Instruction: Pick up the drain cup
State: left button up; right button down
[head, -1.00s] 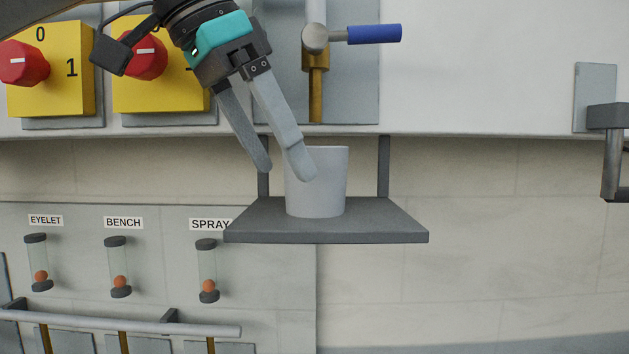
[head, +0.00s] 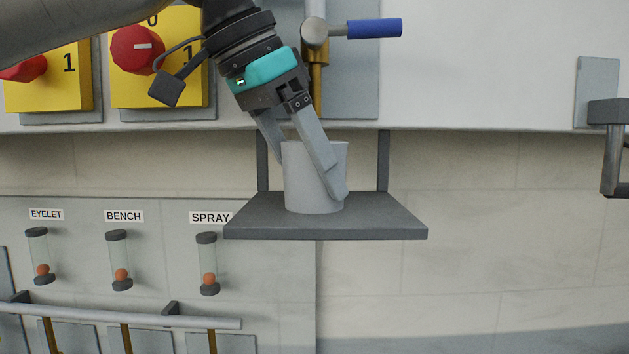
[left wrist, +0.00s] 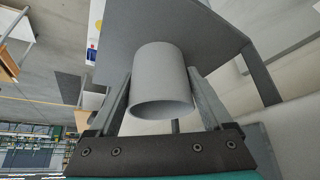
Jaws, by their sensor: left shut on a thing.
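The drain cup (head: 302,180) is a plain light grey cup standing upright on a dark grey shelf (head: 390,220) below the tap. My left gripper (head: 308,188) comes down from the upper left and is shut on the cup. One finger crosses the cup's front right side; the other goes behind it and is mostly hidden. In the left wrist view the cup (left wrist: 162,82) sits between the two fingers (left wrist: 160,92), its open rim facing the camera. I see no gap between the cup's base and the shelf. My right gripper is not in view.
Yellow switch boxes with red knobs (head: 137,50) are at upper left. A dark handle (head: 612,150) is at the right. The space right of the shelf is clear.

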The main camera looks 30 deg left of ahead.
pick_arm(q)
jog(key=c, duration=0.6)
jog(key=shift+o, duration=0.2)
jog(key=shift+r, duration=0.1)
